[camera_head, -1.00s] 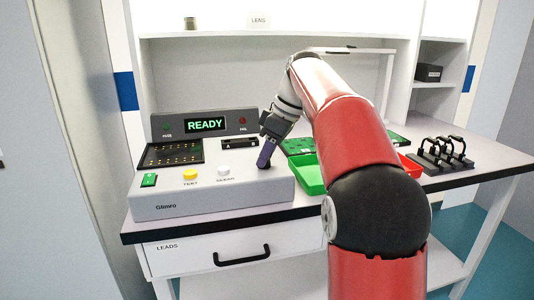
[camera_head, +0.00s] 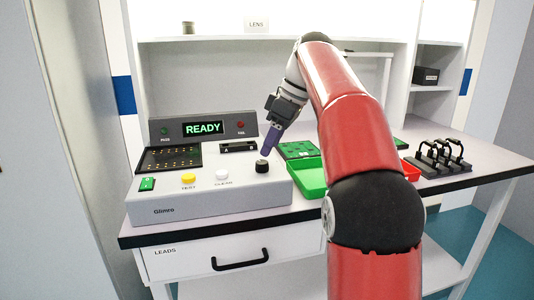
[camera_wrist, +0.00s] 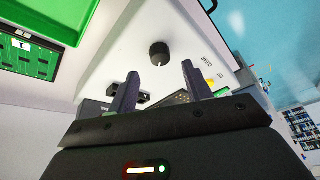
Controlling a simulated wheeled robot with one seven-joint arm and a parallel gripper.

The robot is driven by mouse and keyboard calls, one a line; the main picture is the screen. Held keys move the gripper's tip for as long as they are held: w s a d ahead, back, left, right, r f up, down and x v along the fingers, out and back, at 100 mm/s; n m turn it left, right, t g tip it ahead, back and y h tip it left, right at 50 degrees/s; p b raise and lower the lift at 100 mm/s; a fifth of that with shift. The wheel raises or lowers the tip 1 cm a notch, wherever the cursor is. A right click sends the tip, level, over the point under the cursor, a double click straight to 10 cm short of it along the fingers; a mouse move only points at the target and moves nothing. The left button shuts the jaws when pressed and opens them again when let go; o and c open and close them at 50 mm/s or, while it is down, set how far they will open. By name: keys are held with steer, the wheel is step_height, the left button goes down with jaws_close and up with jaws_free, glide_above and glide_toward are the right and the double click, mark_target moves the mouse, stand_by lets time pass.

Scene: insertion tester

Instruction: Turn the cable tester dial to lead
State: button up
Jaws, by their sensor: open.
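The cable tester (camera_head: 210,205) is a white sloped box marked "Glimro", with a lit "READY" display (camera_head: 203,128) on its back panel. Its black dial (camera_head: 262,166) sits at the right of the top face. The dial also shows in the wrist view (camera_wrist: 159,53), standing free beyond the fingertips. My gripper (camera_head: 268,150) is open and empty, just above and behind the dial. In the wrist view its two purple-grey fingers (camera_wrist: 160,78) are spread apart. The dial's setting and any markings around it are too small to read.
A yellow button (camera_head: 188,179), a white button (camera_head: 222,175) and a dark socket panel (camera_head: 172,158) are on the tester. A green tray (camera_head: 310,178) stands close to its right. Black cable-like loops on a rack (camera_head: 440,155) stand farther right. A drawer (camera_head: 240,248) labelled "LEADS" is below.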

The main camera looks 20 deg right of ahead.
steer(key=shift+v, duration=1.45)
